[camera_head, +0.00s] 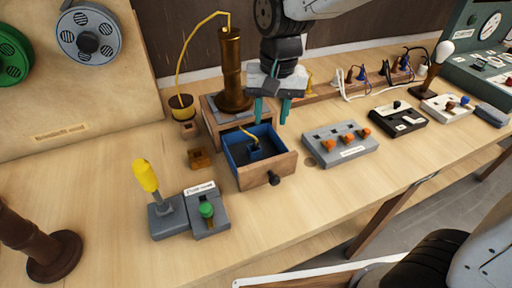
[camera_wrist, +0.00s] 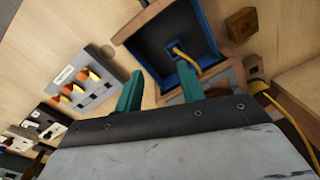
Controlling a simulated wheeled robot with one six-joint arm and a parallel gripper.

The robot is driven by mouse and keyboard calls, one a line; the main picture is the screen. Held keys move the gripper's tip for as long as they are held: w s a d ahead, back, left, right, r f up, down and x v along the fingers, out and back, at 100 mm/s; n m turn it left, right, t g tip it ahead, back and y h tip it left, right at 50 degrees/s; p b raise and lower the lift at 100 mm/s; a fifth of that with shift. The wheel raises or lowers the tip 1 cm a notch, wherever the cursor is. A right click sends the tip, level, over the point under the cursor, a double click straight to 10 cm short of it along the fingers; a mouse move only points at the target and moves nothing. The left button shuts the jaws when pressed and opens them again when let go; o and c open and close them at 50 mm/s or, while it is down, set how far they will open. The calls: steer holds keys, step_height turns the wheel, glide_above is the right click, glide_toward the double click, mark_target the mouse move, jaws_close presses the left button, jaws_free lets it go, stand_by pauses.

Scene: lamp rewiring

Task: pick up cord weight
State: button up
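A yellow cord (camera_head: 184,52) arches from the top of a brass lamp column (camera_head: 230,70) down to a dark round brass piece (camera_head: 181,108) on the left. That piece may be the cord weight; I cannot be sure. An amber-brown block (camera_head: 201,158) lies left of the open drawer and shows in the wrist view (camera_wrist: 243,22). My gripper (camera_head: 271,112) is open and empty, its teal fingers pointing down just behind the drawer's right side. In the wrist view the fingers (camera_wrist: 160,88) stand apart with nothing between them.
The open blue-lined drawer (camera_head: 278,165) holds a small blue fitting with a yellow cord end. A grey switch panel (camera_head: 340,143) with orange knobs stands right. A yellow-handled lever (camera_head: 146,176) stands front left. The front bench is mostly clear.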

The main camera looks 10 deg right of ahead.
mark_target(256, 143)
steer(key=a+f, duration=0.1)
steer(key=w+a+f, duration=0.1)
steer(key=shift+w+a+f, duration=0.1)
steer(key=shift+a+f, duration=0.1)
steer(key=shift+a, duration=0.2)
step_height(256, 143, down, 7)
steer(key=shift+a, duration=0.15)
steer(key=shift+c, duration=0.3)
jaws_close()
